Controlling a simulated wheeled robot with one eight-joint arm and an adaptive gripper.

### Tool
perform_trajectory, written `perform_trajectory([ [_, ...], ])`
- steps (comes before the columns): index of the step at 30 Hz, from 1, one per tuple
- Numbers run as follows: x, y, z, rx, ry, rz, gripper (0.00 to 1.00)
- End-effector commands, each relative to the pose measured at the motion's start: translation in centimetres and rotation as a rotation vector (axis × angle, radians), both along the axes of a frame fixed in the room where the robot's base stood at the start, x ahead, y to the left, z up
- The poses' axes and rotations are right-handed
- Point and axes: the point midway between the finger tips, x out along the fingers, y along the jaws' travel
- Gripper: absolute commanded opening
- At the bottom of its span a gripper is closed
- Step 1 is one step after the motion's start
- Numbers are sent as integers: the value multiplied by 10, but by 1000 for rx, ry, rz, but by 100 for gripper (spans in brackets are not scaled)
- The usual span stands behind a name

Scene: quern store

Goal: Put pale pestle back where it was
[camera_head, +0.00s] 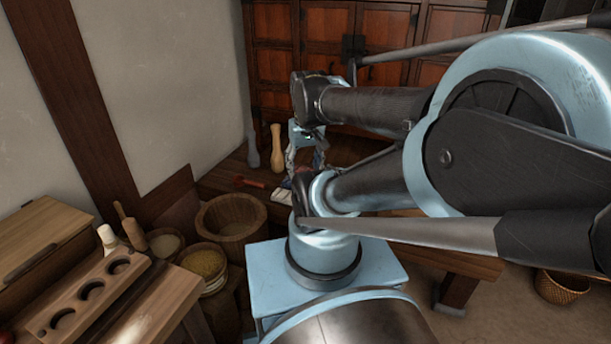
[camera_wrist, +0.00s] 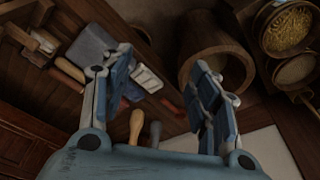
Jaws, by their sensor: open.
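A pale wooden, pestle-shaped piece (camera_head: 277,148) stands upright on the low bench by the wall. It also shows in the wrist view (camera_wrist: 136,124), below the gap between my fingers. A grey piece of similar shape (camera_head: 253,142) stands beside it. My gripper (camera_head: 306,158) is open over the bench, to the right of the pale piece and apart from it. In the wrist view (camera_wrist: 165,78) nothing is between its fingers. At the front left is a wooden rack (camera_head: 62,301) with round holes. A white-topped piece (camera_head: 107,236) and a wooden handle (camera_head: 128,222) stand behind it.
A wooden tub (camera_head: 230,222) and a grain container (camera_head: 203,264) stand between rack and bench. A reddish tool (camera_head: 249,182) and whitish blocks (camera_head: 281,196) lie on the bench. A dark red cabinet (camera_head: 272,66) stands behind. My arm hides the bench's right part.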

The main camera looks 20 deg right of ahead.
Motion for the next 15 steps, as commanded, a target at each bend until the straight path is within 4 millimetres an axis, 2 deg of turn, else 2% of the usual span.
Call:
perform_trajectory([
  [3, -15, 0, -13, 0, -3, 2, 55],
  [6, -21, 0, -19, 0, -4, 3, 55],
  [15, -22, 0, -21, 0, -4, 3, 55],
])
